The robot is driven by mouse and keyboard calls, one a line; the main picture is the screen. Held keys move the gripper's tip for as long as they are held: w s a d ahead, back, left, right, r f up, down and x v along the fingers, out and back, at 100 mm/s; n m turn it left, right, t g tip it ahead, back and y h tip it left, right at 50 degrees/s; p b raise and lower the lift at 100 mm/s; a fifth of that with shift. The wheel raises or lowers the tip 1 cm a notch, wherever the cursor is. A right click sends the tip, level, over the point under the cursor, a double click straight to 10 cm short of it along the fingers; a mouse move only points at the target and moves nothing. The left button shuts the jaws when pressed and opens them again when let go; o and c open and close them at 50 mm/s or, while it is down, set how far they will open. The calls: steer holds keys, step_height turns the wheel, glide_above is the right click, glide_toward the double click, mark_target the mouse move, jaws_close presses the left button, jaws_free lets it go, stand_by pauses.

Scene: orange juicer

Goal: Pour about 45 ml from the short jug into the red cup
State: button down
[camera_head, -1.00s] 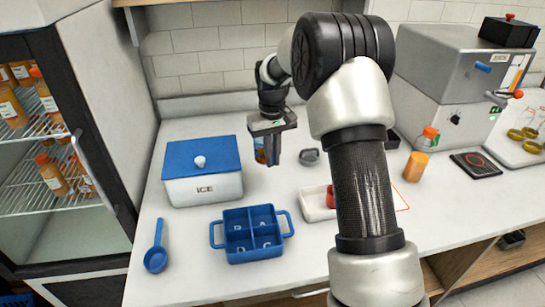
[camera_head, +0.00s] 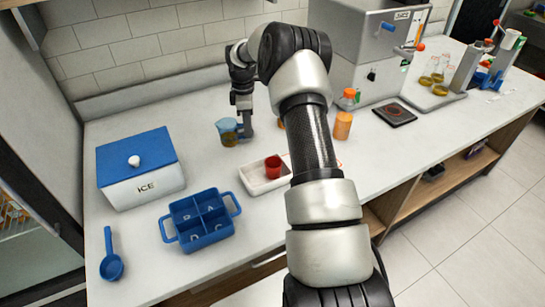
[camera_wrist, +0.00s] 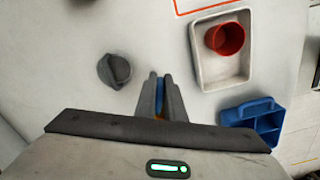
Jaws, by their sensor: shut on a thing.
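The short jug (camera_head: 229,133), with a blue upper part and amber liquid low inside, is upright at the back of the counter in the head view. My gripper (camera_head: 246,132) is shut on it from its right side. In the wrist view my gripper (camera_wrist: 160,95) points away from the camera, and only slivers of blue and orange show between the fingers. Whether the jug touches the counter is unclear. The red cup (camera_head: 273,167) stands upright in a white tray (camera_head: 257,190), to the front right of the jug. The cup (camera_wrist: 225,38) also shows in the wrist view.
A blue divided caddy (camera_head: 203,241), a white ICE box (camera_head: 150,185) with blue lid and a blue scoop (camera_head: 111,265) are on the left. An orange-filled container (camera_head: 342,126) stands right of my arm. A dark round object (camera_wrist: 114,71) lies near the gripper in the wrist view.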

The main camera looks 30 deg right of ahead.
steer(key=s+d+f+n+p, duration=0.1)
steer(key=d+n, duration=0.2)
steer(key=d, duration=0.4)
steer(key=s+d+f+n+p, duration=0.1)
steer(key=d+f+n, duration=0.1)
steer(key=d, duration=0.4)
steer(key=s+d+f+n+p, duration=0.1)
steer(key=s+d+n+p, duration=0.1)
steer(key=d+n, duration=0.3)
steer(key=shift+d+f, duration=0.15)
steer(key=shift+d, duration=0.55)
steer(key=shift+d+f, duration=0.15)
steer(key=shift+d, duration=0.5)
